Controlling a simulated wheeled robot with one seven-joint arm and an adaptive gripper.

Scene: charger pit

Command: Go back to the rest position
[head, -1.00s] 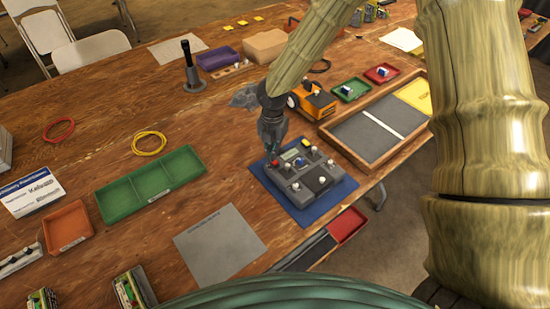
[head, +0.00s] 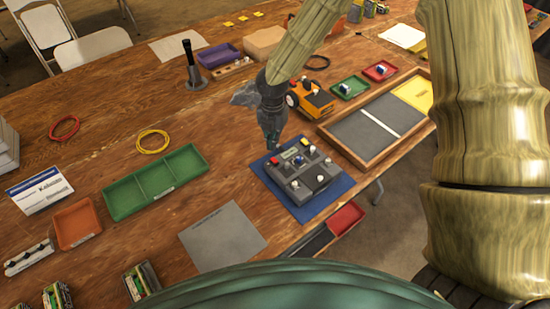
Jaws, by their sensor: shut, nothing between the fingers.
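My gripper (head: 272,146) is at the end of my bamboo-like arm, pointing down over the back left edge of a grey control box (head: 303,175). Its fingers are together with nothing seen between them. The box carries a red button, a small display, a blue knob and several light knobs, and sits on a blue mat (head: 339,187). I cannot tell whether the fingertips touch the box.
An orange device (head: 314,99) stands right behind the gripper. A wooden-framed grey tray (head: 360,135) lies to the right. A green divided tray (head: 150,187), a yellow cable ring (head: 153,141) and a grey sheet (head: 222,238) lie left. A black upright post (head: 191,65) stands farther back.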

